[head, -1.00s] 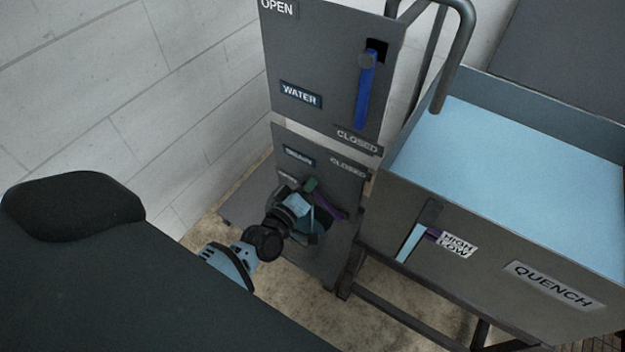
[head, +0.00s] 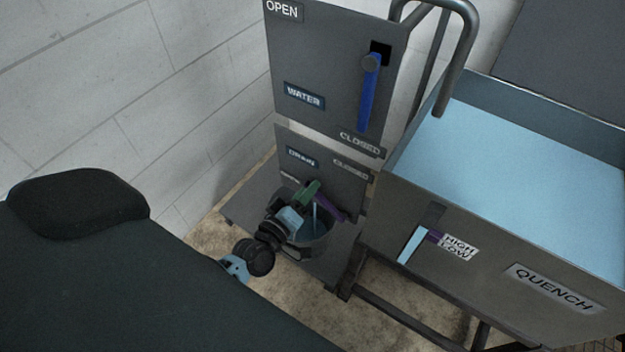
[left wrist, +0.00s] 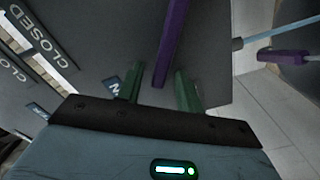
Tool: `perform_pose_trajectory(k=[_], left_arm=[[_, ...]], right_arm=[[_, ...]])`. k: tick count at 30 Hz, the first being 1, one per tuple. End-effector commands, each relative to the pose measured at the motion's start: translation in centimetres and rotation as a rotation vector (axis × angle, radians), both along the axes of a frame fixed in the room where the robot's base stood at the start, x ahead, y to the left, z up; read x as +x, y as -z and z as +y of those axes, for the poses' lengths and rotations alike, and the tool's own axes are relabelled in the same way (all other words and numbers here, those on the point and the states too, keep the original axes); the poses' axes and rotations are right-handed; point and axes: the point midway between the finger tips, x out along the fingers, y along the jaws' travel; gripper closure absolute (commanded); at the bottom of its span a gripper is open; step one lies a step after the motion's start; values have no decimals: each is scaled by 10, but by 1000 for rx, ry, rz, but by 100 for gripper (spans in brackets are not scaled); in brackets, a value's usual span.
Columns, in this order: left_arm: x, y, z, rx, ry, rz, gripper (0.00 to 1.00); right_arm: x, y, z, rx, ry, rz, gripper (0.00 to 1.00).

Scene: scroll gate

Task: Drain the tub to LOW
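The tub (head: 395,205), marked QUENCH, holds pale blue water. Its gauge (head: 412,245) has a light blue column and a purple marker beside the HIGH/LOW label (head: 460,247). The grey drain panel (head: 350,190) carries a DRAIN label and a CLOSED label at upper right. Its purple lever (head: 328,208) slants down to the right. My left gripper (head: 312,186) is at the lever's left end. In the left wrist view its green fingers (left wrist: 160,88) are apart, with the purple lever (left wrist: 172,40) end between or just beyond them; contact is unclear. My right gripper is out of view.
Above is the WATER panel (head: 325,115) with a blue lever (head: 368,95) pointing down toward CLOSED. A dark round vessel (head: 312,245) with a thin pale streak above it stands below the drain lever. A bent pipe (head: 470,40) rises beside the tub. A pale block wall is behind.

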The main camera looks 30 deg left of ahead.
Motion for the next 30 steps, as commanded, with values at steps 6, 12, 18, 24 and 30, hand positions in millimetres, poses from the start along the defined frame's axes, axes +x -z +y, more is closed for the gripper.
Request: perform_pose_trajectory(k=[6, 12, 18, 24, 30], left_arm=[[-31, 0, 1, -1, -1, 1, 64], [-41, 0, 2, -1, 0, 0, 64], [-42, 0, 1, -1, 0, 0, 64], [-42, 0, 2, -1, 0, 0, 64], [-42, 0, 1, -1, 0, 0, 64]], right_arm=[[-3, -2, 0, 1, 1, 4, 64], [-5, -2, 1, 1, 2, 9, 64], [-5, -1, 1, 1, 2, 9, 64], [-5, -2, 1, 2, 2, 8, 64], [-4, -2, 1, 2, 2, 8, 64]])
